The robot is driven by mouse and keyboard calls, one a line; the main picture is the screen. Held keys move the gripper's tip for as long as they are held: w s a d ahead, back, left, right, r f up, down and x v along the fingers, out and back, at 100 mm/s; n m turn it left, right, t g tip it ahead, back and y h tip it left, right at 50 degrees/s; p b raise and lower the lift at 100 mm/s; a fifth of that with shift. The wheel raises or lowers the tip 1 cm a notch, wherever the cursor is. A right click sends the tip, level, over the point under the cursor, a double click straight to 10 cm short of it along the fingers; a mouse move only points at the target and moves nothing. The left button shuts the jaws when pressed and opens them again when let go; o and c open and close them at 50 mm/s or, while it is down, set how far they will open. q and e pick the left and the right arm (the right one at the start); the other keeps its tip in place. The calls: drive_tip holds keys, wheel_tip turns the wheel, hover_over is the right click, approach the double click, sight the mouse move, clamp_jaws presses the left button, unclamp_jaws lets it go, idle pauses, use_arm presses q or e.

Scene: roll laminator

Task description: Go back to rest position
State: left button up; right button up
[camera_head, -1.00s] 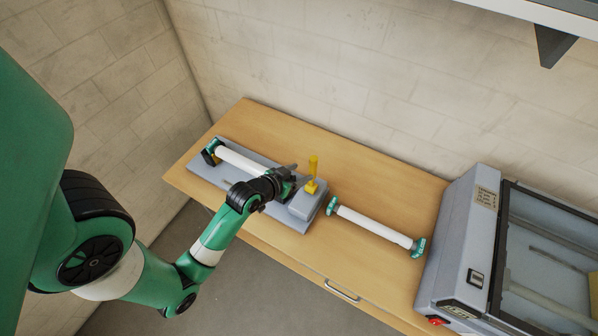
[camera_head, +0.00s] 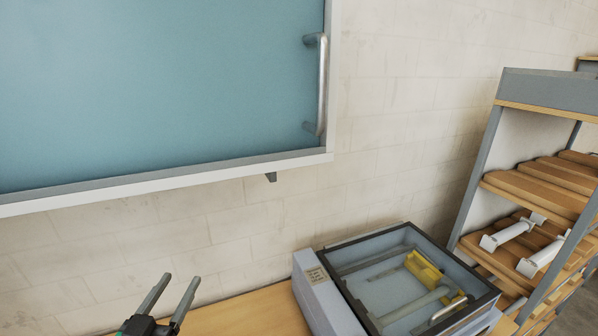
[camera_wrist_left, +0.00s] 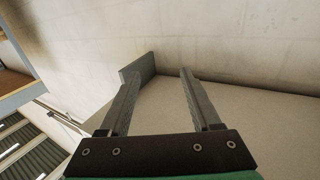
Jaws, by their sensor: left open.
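My left gripper (camera_head: 180,280) points upward at the bottom left of the head view, over the table beside the laminator. Its two grey fingers are apart with nothing between them. In the left wrist view the fingers (camera_wrist_left: 158,76) stand open in front of the pale wall, and nothing is held. My right gripper is not in view.
The grey roll laminator (camera_head: 318,292) stands on the wooden table (camera_head: 250,312). A blue-panelled cabinet (camera_head: 160,85) with a metal handle hangs on the wall above. A shelf rack (camera_head: 545,92) with white rollers stands at the right.

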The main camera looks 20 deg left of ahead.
use_arm(q)
drive_tip(key=w+d+r+m+t+h, duration=0.2)
drive_tip(key=d+r+t, duration=0.35)
drive_tip(key=r, duration=0.95)
drive_tip(key=s+d+r+m+t+h, duration=0.1)
drive_tip(key=s+d+r+t+h, duration=0.1)
drive_tip(key=d+r, duration=0.5)
drive_tip(key=s+d+r+m+t+h+p, duration=0.1)
drive_tip(key=s+d+r+h, duration=0.3)
drive_tip(key=r, duration=1)
drive_tip(key=s+d+t, duration=0.1)
drive_tip(key=s+d, duration=0.1)
drive_tip(key=d, duration=0.1)
drive_tip(key=shift+s+r+t+p, duration=0.15)
drive_tip(key=shift+r+t+p, duration=0.05)
drive_tip(key=shift+t+p, duration=0.15)
drive_tip(key=shift+c, duration=0.2)
